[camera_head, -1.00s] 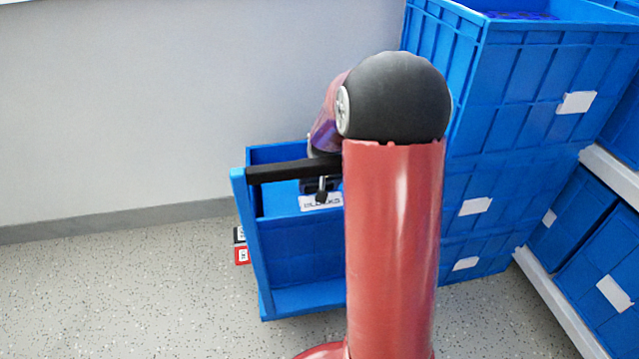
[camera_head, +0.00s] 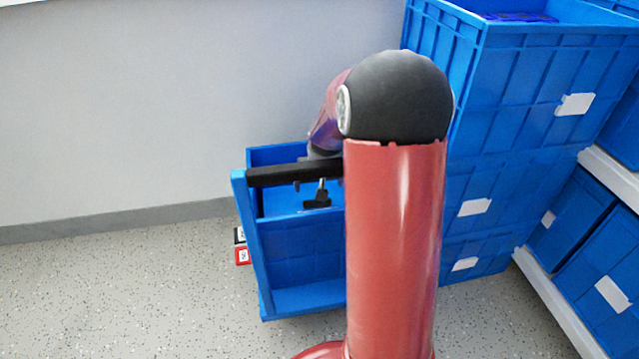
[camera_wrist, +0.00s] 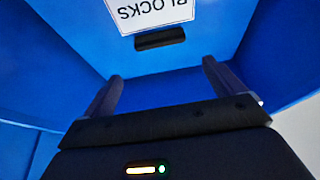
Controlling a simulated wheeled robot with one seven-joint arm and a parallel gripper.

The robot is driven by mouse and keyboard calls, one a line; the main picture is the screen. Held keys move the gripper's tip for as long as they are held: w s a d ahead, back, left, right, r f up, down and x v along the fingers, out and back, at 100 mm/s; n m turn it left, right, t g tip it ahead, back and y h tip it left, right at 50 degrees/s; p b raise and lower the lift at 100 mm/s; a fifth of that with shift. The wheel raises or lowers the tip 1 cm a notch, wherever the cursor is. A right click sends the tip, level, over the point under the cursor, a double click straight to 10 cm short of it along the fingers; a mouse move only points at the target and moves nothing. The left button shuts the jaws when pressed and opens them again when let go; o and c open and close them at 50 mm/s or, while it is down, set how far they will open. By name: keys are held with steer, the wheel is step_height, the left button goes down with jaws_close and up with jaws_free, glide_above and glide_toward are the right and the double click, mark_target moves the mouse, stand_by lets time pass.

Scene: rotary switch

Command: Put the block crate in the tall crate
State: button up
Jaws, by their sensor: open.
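The block crate (camera_wrist: 90,40) is blue, with a white BLOCKS label and a dark slot, seen upside down at the top of the wrist view. A blue tall crate (camera_head: 300,255) stands on the floor left of centre in the head view. The block crate seems to be inside it, but blue on blue hides its edges and depth. My gripper (camera_head: 317,200) is over the tall crate's opening, partly hidden by my red arm. In the wrist view my fingers (camera_wrist: 158,84) are spread, with nothing between them, apart from the label and slot.
Stacked blue crates (camera_head: 530,110) with white labels rise close on the right. A white shelf (camera_head: 560,310) with more blue crates stands at the right edge. A pale wall (camera_head: 130,110) is behind. Small red and black items (camera_head: 241,246) lie left of the tall crate. The left floor is clear.

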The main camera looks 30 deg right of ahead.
steer(key=p+v, duration=0.2)
steer(key=v, duration=0.9)
steer(key=shift+s+r, duration=0.2)
steer(key=shift+r, duration=0.1)
